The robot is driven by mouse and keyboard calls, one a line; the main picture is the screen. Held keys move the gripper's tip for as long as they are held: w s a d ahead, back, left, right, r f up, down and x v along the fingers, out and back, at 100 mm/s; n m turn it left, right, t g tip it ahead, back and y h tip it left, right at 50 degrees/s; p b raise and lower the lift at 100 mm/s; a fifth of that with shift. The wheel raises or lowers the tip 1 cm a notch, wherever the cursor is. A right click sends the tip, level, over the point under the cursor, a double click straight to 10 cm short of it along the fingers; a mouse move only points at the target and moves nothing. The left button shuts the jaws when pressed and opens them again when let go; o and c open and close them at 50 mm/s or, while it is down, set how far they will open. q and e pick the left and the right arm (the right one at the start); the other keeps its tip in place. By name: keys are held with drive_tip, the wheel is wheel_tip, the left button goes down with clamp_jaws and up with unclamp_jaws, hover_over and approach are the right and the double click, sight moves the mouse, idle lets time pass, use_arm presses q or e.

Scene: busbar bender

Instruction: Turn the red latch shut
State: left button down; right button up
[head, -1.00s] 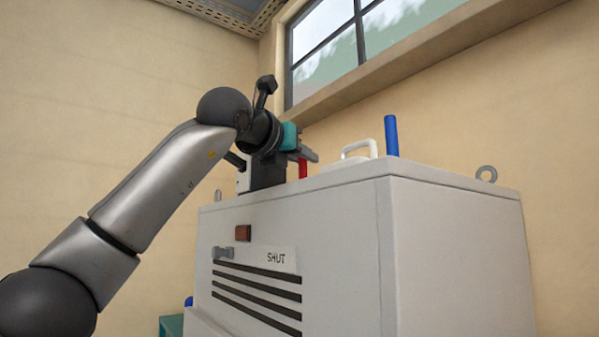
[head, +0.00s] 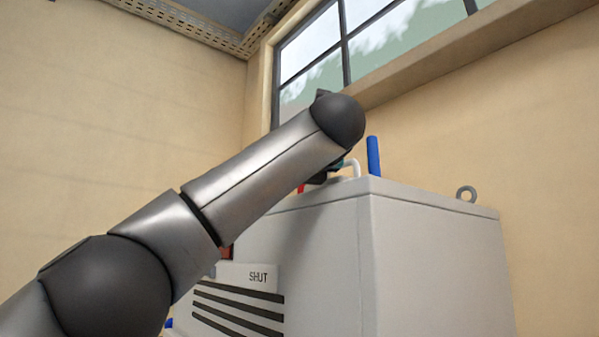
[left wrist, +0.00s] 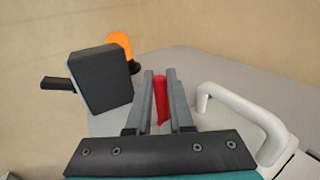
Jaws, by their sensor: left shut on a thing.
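The red latch (left wrist: 161,100) is a slim red bar on top of the grey cabinet (head: 300,230). In the left wrist view it stands between the two grey fingers of my left gripper (left wrist: 160,76), which is shut on it. In the head view only a small red piece (head: 301,188) shows below my forearm. That forearm hides most of my left gripper; a dark part and a bit of teal show under it. A label reading SHUT (head: 258,279) is on the cabinet front. My right gripper is in neither view.
A white handle (left wrist: 245,110) rises close to the right of the fingers. A black box (left wrist: 102,80) and an orange lamp (left wrist: 119,43) stand to their left. A blue post (head: 373,156) and a lifting eye (head: 466,193) are on the cabinet top.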

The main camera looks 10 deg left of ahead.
use_arm(q)
drive_tip(key=shift+r, duration=0.1)
idle(0.3)
drive_tip(key=c, duration=0.8)
unclamp_jaws()
drive_tip(key=shift+d, duration=0.1)
drive_tip(key=shift+s+d+b, duration=0.15)
drive_tip(key=shift+s+b, duration=0.15)
drive_tip(key=b+v, duration=0.5)
drive_tip(key=v, duration=0.8)
drive_tip(key=shift+s, duration=0.25)
drive_tip(key=shift+s+d, duration=0.25)
drive_tip(key=shift+s, duration=0.25)
